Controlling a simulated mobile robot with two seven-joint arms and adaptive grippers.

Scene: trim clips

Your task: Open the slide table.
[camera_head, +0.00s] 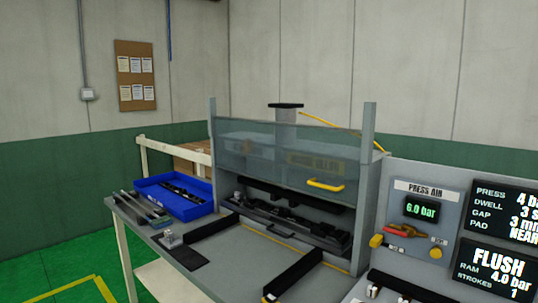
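The press (368,190) stands on a grey bench in the middle of the view. Its clear guard (250,150), with a yellow handle (325,185), hangs across the upper front; the space beneath it is uncovered. Under it lies a long dark fixture (320,232), apparently on the slide table, set back inside the press. A small dark handle (280,231) shows at its front edge. Two black rails (292,275) run from the press toward the front, with bare grey surface and a yellow line between them. Neither of my grippers is in view.
At right are a panel reading 6.0 bar (422,209) and black displays (497,270). The bench between the rails is clear.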

